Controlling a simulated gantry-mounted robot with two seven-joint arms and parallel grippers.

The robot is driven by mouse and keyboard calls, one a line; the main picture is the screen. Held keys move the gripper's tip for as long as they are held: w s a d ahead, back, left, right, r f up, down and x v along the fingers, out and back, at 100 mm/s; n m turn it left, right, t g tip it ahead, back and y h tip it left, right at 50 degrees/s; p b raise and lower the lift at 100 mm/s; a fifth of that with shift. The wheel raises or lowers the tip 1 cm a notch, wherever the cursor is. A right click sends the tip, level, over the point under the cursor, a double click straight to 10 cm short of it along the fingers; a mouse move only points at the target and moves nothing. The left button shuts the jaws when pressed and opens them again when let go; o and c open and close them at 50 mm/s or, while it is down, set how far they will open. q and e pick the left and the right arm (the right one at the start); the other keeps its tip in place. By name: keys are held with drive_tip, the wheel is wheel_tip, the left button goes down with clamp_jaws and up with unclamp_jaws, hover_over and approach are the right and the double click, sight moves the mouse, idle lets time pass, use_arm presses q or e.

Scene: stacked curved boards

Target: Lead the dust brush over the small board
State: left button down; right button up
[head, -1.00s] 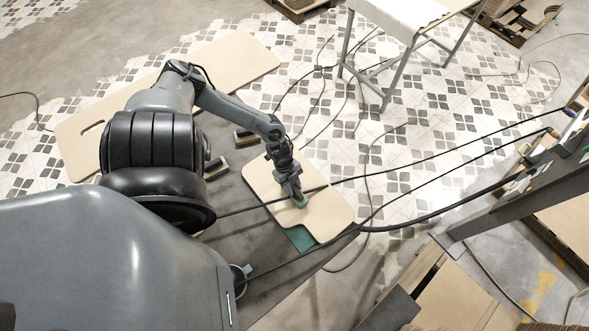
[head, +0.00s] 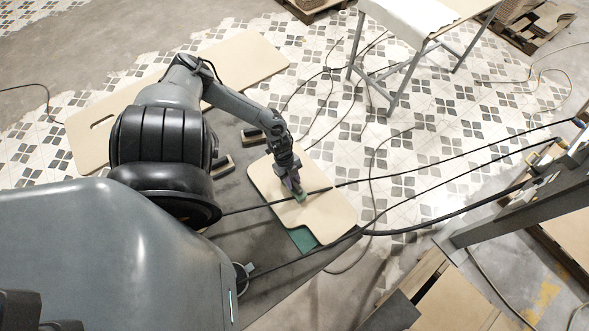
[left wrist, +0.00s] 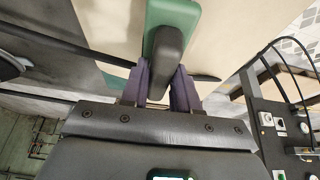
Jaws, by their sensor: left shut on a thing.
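The small board (head: 325,212), pale wood with rounded corners, lies on a dark grey work surface (head: 290,272). My left gripper (head: 298,190) is above the board's middle, pointing down. In the left wrist view the brush has a green body (left wrist: 185,15) and a dark grey handle (left wrist: 166,50) between the purple fingers (left wrist: 163,88). The brush appears at the board's surface; its bristles are hidden. My right gripper is not in view.
A larger pale board (head: 235,65) with a slot lies behind my left arm. Small dark-topped blocks (head: 252,136) sit beyond the small board. A green patch (head: 303,239) shows at its near edge. Black cables (head: 440,173) cross the scene. A table (head: 425,15) stands at the back.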

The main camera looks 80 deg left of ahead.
use_arm(q)
drive_tip(key=shift+s+a, duration=0.45)
drive_tip(key=shift+a, duration=0.4)
drive_tip(key=shift+s+d+r+p, duration=0.1)
drive_tip(key=shift+p, duration=0.2)
drive_tip(key=shift+s+d+p, duration=0.35)
drive_tip(key=shift+s+p, duration=0.25)
drive_tip(key=shift+s, duration=0.1)
drive_tip(key=shift+s+d+p, duration=0.2)
drive_tip(key=shift+s+p, duration=0.1)
drive_tip(key=shift+s, duration=0.15)
drive_tip(key=shift+s+d+f, duration=0.1)
drive_tip(key=shift+s+f, duration=0.1)
drive_tip(key=shift+d, duration=0.1)
